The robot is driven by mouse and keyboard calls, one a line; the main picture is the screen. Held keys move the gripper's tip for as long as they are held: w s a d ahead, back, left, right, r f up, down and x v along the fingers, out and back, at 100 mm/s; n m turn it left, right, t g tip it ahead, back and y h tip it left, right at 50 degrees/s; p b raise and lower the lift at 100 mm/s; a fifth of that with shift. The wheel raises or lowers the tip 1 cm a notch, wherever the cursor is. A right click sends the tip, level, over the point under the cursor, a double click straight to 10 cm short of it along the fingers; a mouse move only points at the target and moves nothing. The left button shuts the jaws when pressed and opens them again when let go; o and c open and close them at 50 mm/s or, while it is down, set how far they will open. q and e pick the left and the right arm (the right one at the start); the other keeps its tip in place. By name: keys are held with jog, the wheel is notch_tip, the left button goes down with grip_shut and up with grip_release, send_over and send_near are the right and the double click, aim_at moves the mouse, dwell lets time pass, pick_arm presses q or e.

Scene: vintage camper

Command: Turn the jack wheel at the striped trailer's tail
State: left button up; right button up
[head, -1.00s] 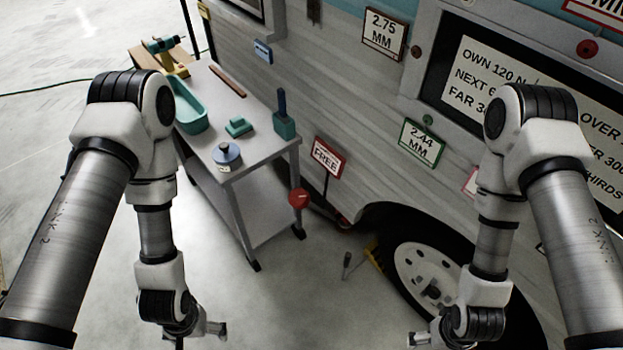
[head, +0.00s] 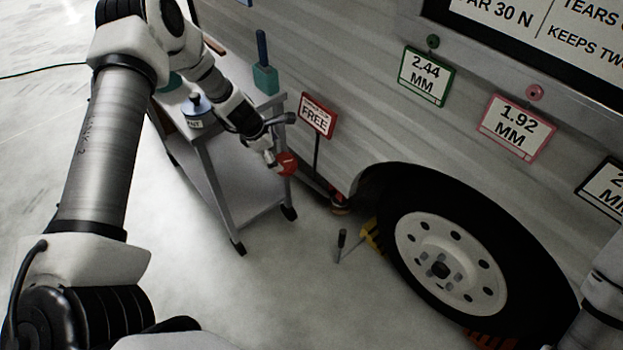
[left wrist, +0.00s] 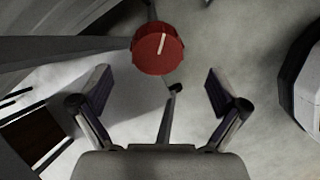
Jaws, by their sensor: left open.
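The jack wheel (head: 286,164) is a small red disc low beside the trailer (head: 385,140), near the cart's front leg. In the left wrist view the red wheel (left wrist: 157,49) bears a white line and lies ahead of the fingers, between their lines. My left gripper (head: 280,143) is open, with its fingers at the wheel in the head view. The left wrist view shows both fingers (left wrist: 160,92) spread and empty, with a gap to the wheel. My right gripper is out of view; only part of my right arm shows at the right edge.
A grey cart (head: 205,170) with tools stands just left of the wheel. A FREE sign (head: 317,116) stands behind it. The trailer tyre (head: 385,215), a yellow chock (head: 371,236) and a dark-handled tool (head: 342,240) are to the right. The floor in front is clear.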

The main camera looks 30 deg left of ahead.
aim_at(283, 161)
pick_arm(q)
jog(key=shift+w+a+f, duration=0.1)
jog(key=shift+a+f, duration=0.25)
jog(key=shift+w+f+b, duration=0.1)
jog(key=shift+f+b, duration=0.05)
jog(key=shift+b, duration=0.2)
jog(key=b+x, duration=0.3)
jog(key=x, duration=0.3)
jog(key=shift+d, duration=0.15)
jog(key=shift+w+d+f, duration=0.1)
jog(key=shift+w+f, duration=0.15)
jog(key=shift+f, duration=0.15)
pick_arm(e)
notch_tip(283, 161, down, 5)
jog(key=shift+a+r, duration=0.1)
pick_arm(q)
jog(key=c, duration=1.2)
